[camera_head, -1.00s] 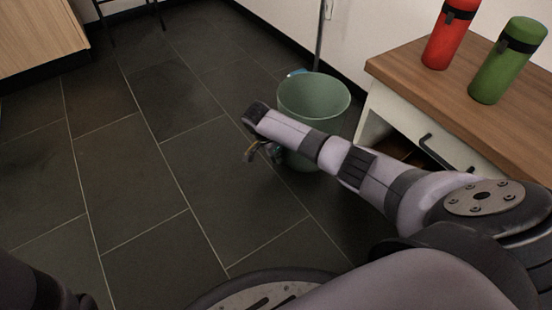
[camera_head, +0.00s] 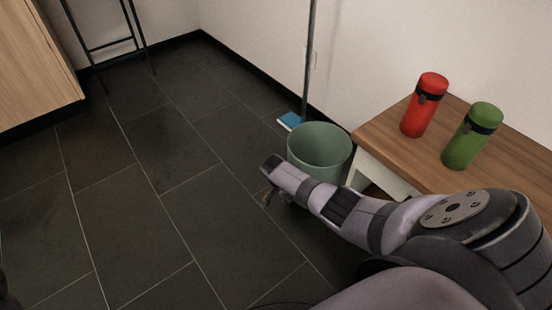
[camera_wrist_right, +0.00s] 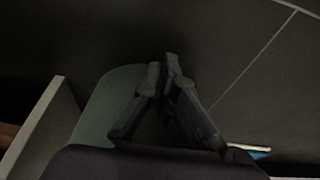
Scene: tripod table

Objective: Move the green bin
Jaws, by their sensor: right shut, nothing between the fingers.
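The green bin (camera_head: 318,142) stands upright on the floor, beside the front of the wooden-topped cabinet. Its open rim shows, and my right forearm hides its lower part. My right gripper (camera_head: 268,196) is low, at the left and near side of the bin in the head view. In the right wrist view the shut fingers (camera_wrist_right: 165,68) meet at the tips with nothing between them. The pale green side of the bin (camera_wrist_right: 108,95) shows behind and left of them; I cannot tell whether they touch it. My left gripper is not in view.
The cabinet (camera_head: 378,132) at the right carries a red bottle (camera_head: 424,106) and a green bottle (camera_head: 471,137). A blue-headed mop (camera_head: 290,121) leans at the wall behind the bin. A dark stool (camera_head: 112,45) stands at the back left. The tiled floor left of the bin is clear.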

